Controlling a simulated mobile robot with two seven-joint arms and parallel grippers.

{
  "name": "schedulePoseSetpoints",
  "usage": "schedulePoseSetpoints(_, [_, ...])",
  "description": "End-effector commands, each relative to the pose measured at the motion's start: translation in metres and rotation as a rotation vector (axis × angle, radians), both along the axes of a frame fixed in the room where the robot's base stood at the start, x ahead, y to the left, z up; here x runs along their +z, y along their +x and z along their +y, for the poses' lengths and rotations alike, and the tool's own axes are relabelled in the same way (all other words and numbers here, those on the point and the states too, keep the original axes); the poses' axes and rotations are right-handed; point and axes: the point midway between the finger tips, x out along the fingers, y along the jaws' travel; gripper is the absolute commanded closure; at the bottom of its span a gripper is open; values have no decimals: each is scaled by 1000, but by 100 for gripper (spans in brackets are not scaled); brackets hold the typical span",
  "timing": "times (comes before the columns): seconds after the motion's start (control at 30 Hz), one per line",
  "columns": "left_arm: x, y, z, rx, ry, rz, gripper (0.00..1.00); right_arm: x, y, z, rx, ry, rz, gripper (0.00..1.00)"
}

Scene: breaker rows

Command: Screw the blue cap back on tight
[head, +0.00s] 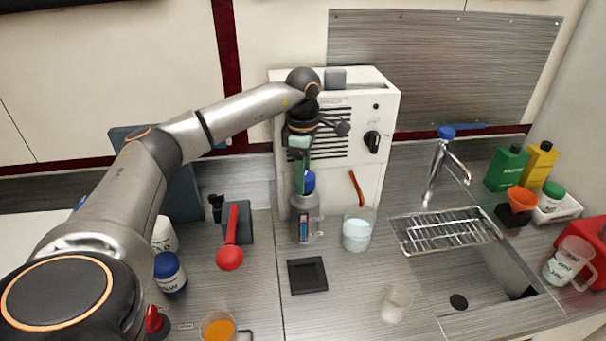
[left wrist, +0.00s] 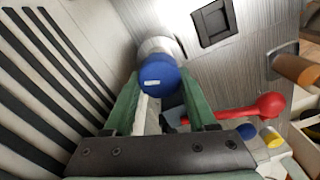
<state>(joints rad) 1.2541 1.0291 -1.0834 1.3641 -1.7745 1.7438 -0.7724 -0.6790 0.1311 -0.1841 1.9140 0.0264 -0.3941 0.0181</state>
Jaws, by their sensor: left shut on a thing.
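The blue cap (head: 309,182) is at the mouth of an upright grey bottle (head: 305,220) with a coloured label, in front of the white cabinet. My left gripper (head: 303,175) reaches down from above with its green fingers around the cap. In the left wrist view the blue cap (left wrist: 159,77) sits between the two fingers of my left gripper (left wrist: 158,84), with part of the grey bottle (left wrist: 157,45) behind it. I cannot tell whether the cap is fully seated on the threads. My right gripper is not in view.
The white cabinet (head: 384,105) stands close behind the bottle. A beaker (head: 357,232) with pale liquid stands close to its right, and a black square pad (head: 307,275) lies in front. A red-handled tool (head: 231,240) rests to the left. The sink (head: 490,275) is at right.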

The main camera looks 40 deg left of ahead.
Motion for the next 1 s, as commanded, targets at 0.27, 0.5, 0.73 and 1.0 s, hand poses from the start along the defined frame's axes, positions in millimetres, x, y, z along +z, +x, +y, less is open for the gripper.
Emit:
schedulePoseSetpoints(0.27, [-8, 0, 0, 0, 0, 0, 96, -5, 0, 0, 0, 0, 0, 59])
schedulePoseSetpoints(0.5, [-14, 0, 0, 0, 0, -1, 96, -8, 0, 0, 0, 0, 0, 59])
schedulePoseSetpoints(0.73, [-15, 0, 0, 0, 0, -1, 27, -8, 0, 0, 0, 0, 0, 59])
schedulePoseSetpoints(1.0, [-15, 0, 0, 0, 0, -1, 8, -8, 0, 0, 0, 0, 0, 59])
